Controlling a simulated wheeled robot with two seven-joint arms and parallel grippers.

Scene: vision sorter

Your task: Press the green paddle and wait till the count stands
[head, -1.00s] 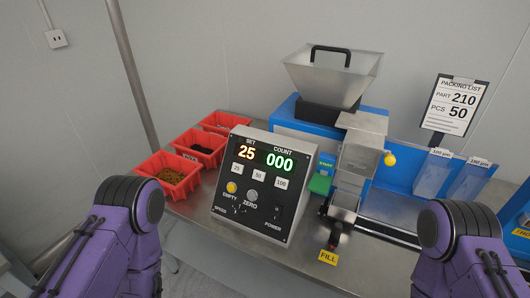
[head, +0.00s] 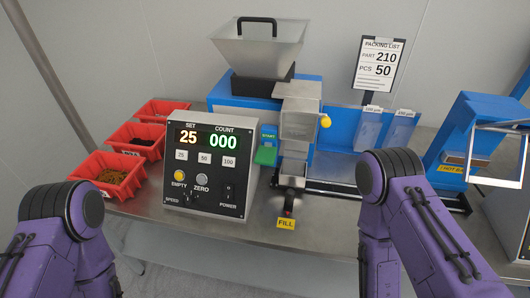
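The green paddle (head: 265,155) sticks out at the right side of the control box (head: 208,165), under a small START label (head: 268,136). The box display reads SET 25 and COUNT 000. It has buttons marked 25, 50 and 100, a yellow EMPTY button (head: 179,175) and a grey ZERO button (head: 201,179). My two purple arms show at the lower left and lower right, both apart from the paddle. Neither gripper shows in the head view.
Red bins (head: 108,174) with small parts stand left of the box. A metal hopper (head: 258,52) sits on the blue machine behind. A packing list (head: 377,65) reads part 210, 50 pieces. A blue machine (head: 478,135) stands at the right.

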